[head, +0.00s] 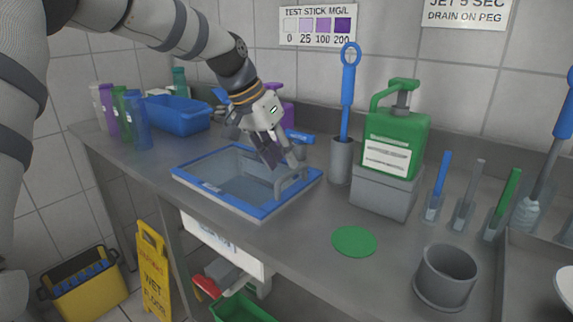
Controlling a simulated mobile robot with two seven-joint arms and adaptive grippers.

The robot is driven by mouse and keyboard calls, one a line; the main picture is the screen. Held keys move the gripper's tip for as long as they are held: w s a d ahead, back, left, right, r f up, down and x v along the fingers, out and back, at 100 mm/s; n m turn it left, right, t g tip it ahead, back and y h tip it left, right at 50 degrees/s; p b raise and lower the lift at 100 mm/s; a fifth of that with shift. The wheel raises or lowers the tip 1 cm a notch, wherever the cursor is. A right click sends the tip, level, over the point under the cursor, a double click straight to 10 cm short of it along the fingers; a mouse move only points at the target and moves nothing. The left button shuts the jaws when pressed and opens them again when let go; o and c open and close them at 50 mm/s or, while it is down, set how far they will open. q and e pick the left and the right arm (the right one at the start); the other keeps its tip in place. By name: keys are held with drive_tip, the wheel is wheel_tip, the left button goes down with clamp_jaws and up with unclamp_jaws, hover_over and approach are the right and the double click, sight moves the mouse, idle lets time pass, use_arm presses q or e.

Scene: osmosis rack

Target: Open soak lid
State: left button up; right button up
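The soak tub (205,190) is set in the counter, with a blue rim and a pale, see-through-looking middle. I cannot tell clearly whether its lid is flat shut or slightly raised. A grey bar, which looks like a handle (291,183), stands at its right side. My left gripper (283,165) reaches down from the upper left over the tub's back right part, with its fingertips close to the grey bar. Whether the fingers hold the bar is hidden by their angle. My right gripper is not in view.
A blue bin (180,115) and several bottles stand at the back left. A green jug (394,143) on a grey block (385,192) and a blue-handled brush (348,90) stand right of the tub. A green disc (354,241) and grey cup (446,276) lie in front.

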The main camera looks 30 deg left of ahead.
use_arm(q)
drive_tip(key=x, duration=0.2)
drive_tip(key=shift+d+f, duration=0.1)
drive_tip(key=shift+f, duration=0.2)
drive_tip(key=shift+w, duration=0.1)
clamp_jaws()
drive_tip(key=shift+r, duration=0.1)
